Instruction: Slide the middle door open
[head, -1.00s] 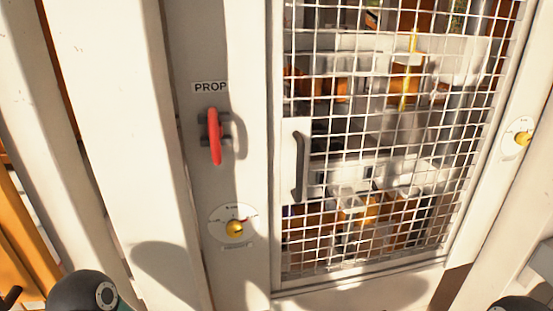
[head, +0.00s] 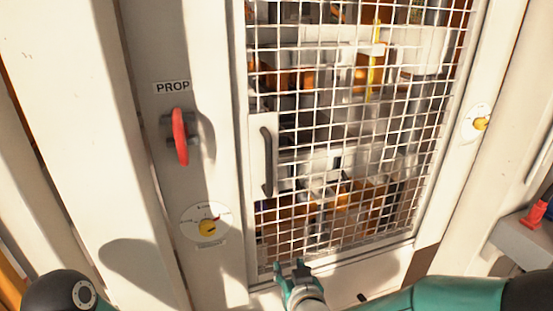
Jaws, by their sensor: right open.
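The middle door (head: 262,215) is a white-framed wire mesh panel in the centre of the head view. Its dark vertical handle (head: 267,162) sits on a white plate at the door's left side. The door looks shut against its left post. My right gripper (head: 289,266) is in front of the door's bottom edge, below and a little right of the handle. It is open and empty, apart from the handle. My left gripper is out of view; only a dark part of my left arm shows at the bottom left.
Another dial (head: 480,123) is on the right post. A grey ledge (head: 520,240) with red and blue items is at right.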

